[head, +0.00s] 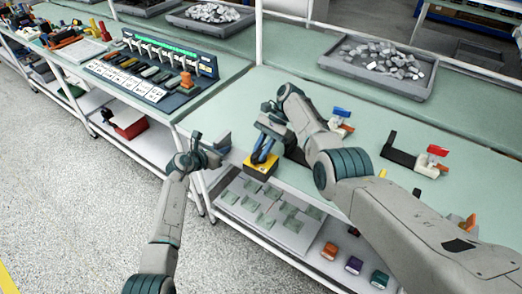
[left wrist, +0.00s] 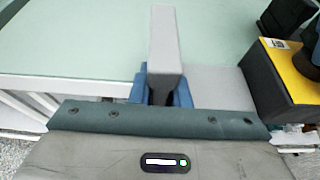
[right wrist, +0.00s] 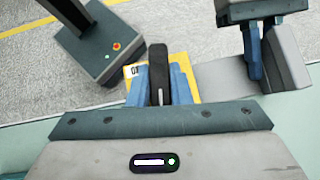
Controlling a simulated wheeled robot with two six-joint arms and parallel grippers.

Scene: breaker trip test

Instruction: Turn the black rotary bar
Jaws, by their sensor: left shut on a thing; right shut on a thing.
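The black rotary bar (right wrist: 158,72) stands out from the yellow face (right wrist: 192,68) of a black box. My right gripper (right wrist: 162,88) is shut on the bar, with a blue finger on each side. In the head view the yellow face (head: 260,170) shows under my right gripper (head: 263,150), at the bench's front edge. A grey upright piece (left wrist: 165,45) stands beside the box. My left gripper (left wrist: 164,88) is shut on it. In the head view my left gripper (head: 220,146) is just left of the box. The fingers hide part of the bar.
A rack of breakers (head: 155,65) stands on the bench at the left. A grey tray of metal pieces (head: 380,65) lies at the back right. A black bracket with a red-topped part (head: 415,160) lies at the right. Bare bench (head: 240,105) lies behind the box.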

